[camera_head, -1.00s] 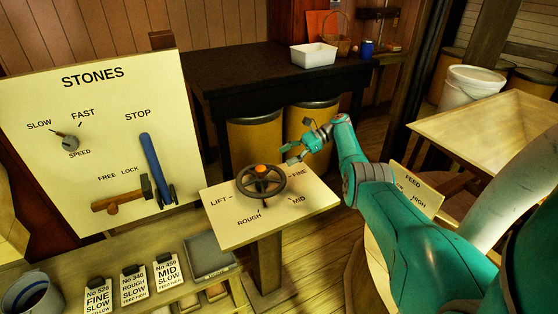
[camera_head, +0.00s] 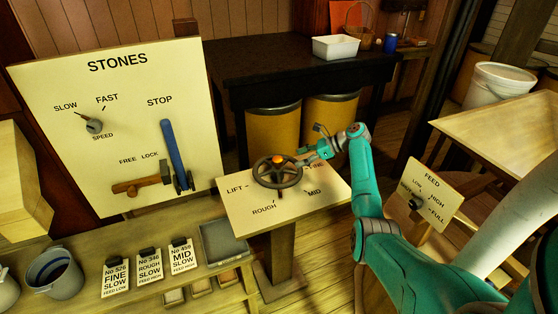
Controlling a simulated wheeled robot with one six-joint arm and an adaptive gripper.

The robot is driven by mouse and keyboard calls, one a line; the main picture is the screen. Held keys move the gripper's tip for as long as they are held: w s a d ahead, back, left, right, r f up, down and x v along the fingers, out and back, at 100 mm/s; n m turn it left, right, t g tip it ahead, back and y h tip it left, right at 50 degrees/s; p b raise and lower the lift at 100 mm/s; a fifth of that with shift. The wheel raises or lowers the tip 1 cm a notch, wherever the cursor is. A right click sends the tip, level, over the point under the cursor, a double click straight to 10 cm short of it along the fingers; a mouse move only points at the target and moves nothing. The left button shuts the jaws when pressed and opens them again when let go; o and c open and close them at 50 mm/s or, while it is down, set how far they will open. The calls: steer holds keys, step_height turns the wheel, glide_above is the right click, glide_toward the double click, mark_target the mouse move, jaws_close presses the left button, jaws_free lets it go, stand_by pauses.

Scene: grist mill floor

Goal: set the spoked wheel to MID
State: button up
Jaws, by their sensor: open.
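The dark spoked wheel (camera_head: 264,181) with an orange centre lies on a slanted cream board (camera_head: 315,208). The board is marked LIFT at left, ROUGH at front, MID at front right and FINE at right. A short dark mark shows at the wheel's front near ROUGH; I cannot tell whether it is a pointer. My gripper (camera_head: 309,156) is open and empty, just right of the wheel's right rim and over part of the FINE label. I cannot tell whether a fingertip touches the rim.
The STONES panel (camera_head: 120,170) with a blue lever (camera_head: 173,150) stands at left. Cards (camera_head: 148,268) and a grey tray (camera_head: 222,246) lie on the bench in front. A FEED panel (camera_head: 430,190) stands right, beyond my arm. A black table (camera_head: 290,75) is behind.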

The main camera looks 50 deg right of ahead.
mark_target(281, 160)
steer(key=shift+s+a+f+m+t+h, duration=0.2)
steer(key=shift+a+m+t+h, duration=0.2)
steer(key=shift+a+m+h, duration=0.35)
steer(key=s+a+r+m+t+h, duration=0.3)
steer(key=s+a+r+m+h, duration=0.15)
steer(key=a, duration=0.25)
steer(key=x, duration=1)
steer(key=shift+w+d, duration=0.3)
steer(key=shift+w, duration=0.1)
steer(key=shift+c, duration=0.3)
jaws_close()
